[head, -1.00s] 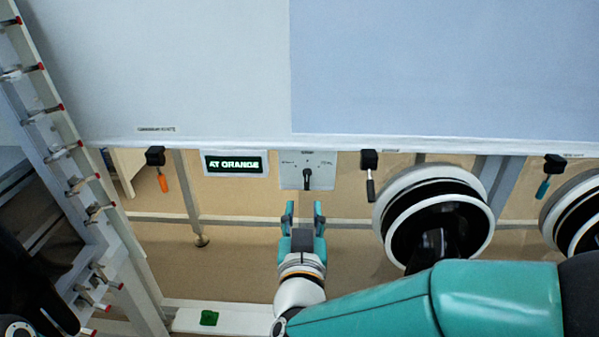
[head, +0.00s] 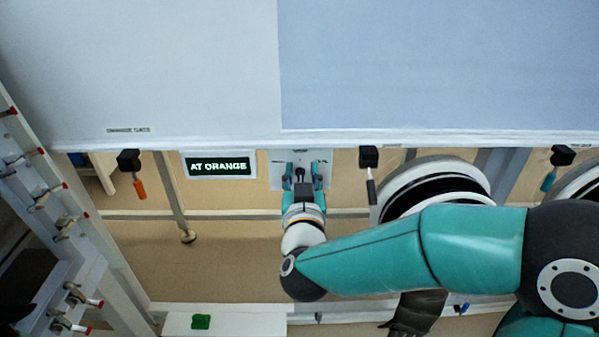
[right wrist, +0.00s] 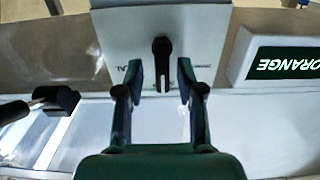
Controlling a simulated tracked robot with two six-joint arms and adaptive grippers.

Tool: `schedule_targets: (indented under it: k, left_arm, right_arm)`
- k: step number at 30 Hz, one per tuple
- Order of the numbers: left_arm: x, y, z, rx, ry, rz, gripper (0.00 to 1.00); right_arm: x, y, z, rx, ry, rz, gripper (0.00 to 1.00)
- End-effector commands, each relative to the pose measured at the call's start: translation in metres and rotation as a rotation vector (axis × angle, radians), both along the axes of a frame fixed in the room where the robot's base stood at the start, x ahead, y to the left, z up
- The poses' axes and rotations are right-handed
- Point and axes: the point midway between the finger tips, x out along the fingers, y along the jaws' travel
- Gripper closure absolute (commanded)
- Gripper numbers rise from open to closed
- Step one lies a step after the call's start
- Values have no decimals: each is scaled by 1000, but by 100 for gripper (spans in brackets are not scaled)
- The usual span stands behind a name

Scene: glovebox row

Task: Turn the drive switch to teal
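The drive switch is a pale plate (head: 276,172) with a black lever knob, below the cabinet's lower edge. In the right wrist view the black knob (right wrist: 161,50) stands out from the plate (right wrist: 195,35). My right gripper (head: 303,171) is open at the switch. Its fingertips (right wrist: 160,72) lie to either side of the knob's end, with visible gaps, not closed on it. The display (head: 218,166) left of the switch reads "AT ORANGE". The plate's end labels are too small to read fully.
An orange-handled lever (head: 139,188) hangs left of the display, a dark-handled one (head: 371,190) right of the switch and a teal-handled one (head: 549,180) farther right. Round black-and-white ports (head: 440,170) are at right. A rack (head: 75,240) stands at left; a green object (head: 201,321) lies low.

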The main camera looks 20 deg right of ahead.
Motion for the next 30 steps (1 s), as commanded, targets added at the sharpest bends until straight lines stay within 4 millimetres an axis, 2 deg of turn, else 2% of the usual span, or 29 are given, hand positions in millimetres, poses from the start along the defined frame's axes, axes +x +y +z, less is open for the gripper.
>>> schedule_targets:
  k: [2,9,20,30]
  left_arm:
    - [0,0,0,0,0,0,60]
    - [0,0,0,0,0,0,60]
    - [0,0,-3,0,0,0,60]
    - [0,0,-23,0,0,0,60]
  right_arm:
    - [1,2,0,0,0,4,62]
    - [1,4,0,0,1,7,100]
    - [1,4,-1,18,-5,7,100]
    - [0,1,-3,179,-55,7,100]
